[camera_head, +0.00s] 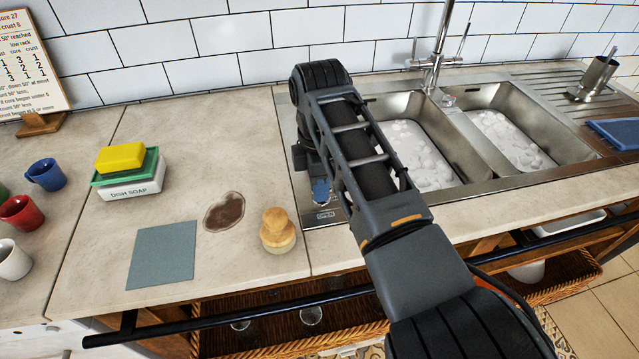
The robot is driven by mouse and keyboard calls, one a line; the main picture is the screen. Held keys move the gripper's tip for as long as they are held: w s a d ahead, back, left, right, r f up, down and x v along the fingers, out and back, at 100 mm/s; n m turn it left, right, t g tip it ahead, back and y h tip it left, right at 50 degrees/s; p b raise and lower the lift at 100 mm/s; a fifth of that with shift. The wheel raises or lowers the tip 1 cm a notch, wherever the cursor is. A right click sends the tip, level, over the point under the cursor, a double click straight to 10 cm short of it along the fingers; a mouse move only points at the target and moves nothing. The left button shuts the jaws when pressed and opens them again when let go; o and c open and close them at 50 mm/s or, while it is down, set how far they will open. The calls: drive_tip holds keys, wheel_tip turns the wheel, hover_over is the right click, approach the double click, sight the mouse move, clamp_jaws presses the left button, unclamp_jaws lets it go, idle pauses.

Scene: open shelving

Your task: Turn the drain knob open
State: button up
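A small blue knob (321,191) sits on the left rim of the steel sink (315,222), just above a label that reads OPEN. I take it to be the drain knob; its top is partly hidden by my arm. My gripper (308,160) points down at the sink's left edge, right above the knob. My arm covers most of it, so its fingers do not show clearly. I cannot tell whether they touch the knob or how wide they are. Both basins hold white suds, and the left basin is partly behind my arm.
On the left counter are a brush with a wooden top (278,229), a brown stain (224,212), a grey-blue cloth (162,254), a dish soap box with sponges (130,187) and several mugs. A faucet (432,65) rises behind the basins. A dark rail (240,303) runs along the front.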

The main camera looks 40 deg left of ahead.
clamp_jaws()
drive_tip(key=shift+m, duration=0.3)
drive_tip(key=m+p, duration=0.1)
drive_tip(key=m, duration=0.1)
drive_tip(key=shift+a+r+m, duration=0.1)
drive_tip(key=shift+m, duration=0.3)
drive_tip(key=m+p, duration=0.2)
drive_tip(key=m, duration=0.3)
drive_tip(key=shift+w, duration=0.15)
drive_tip(key=m, duration=0.5)
drive_tip(key=shift+w+p, duration=0.1)
drive_tip(key=shift+p, duration=0.25)
drive_tip(key=shift+m+p, duration=0.3)
drive_tip(key=shift+m, duration=1.9)
